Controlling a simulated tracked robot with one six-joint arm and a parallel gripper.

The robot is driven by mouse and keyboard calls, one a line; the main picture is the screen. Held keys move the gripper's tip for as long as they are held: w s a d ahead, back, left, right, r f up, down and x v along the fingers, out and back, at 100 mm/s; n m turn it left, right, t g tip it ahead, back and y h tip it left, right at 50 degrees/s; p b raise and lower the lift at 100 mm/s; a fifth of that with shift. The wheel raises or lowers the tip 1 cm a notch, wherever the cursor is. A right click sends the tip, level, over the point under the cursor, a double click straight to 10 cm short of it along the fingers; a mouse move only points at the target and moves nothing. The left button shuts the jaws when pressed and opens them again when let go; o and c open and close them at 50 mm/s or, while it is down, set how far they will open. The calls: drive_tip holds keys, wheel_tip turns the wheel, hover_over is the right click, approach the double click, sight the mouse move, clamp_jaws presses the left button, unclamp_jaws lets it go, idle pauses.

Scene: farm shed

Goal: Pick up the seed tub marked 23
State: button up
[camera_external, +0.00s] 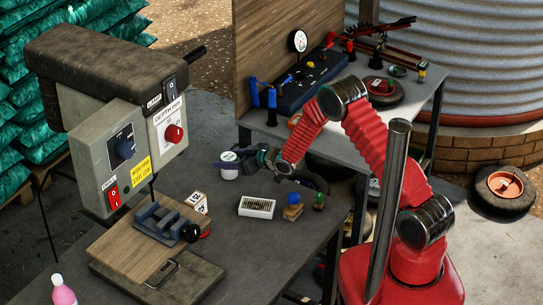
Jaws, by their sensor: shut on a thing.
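A small white round tub (229,172) with a pale lid is at the far edge of the near workbench, left of the picture's middle. Its marking is too small to read. My gripper (231,160) reaches in from the right, with its dark fingers shut around the upper part of the tub. The tub looks upright. I cannot tell for sure whether its base is clear of the bench.
A drill press (110,150) stands on the left, its vice (160,222) on a wooden board. A white numbered block (198,203), a white tray (257,208), a blue-topped block (292,206) and a green-topped piece (319,200) stand on the dark workbench (255,250). Its front middle is clear.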

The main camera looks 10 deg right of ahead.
wheel_tip(320, 180, up, 10)
idle(0.6)
idle(0.4)
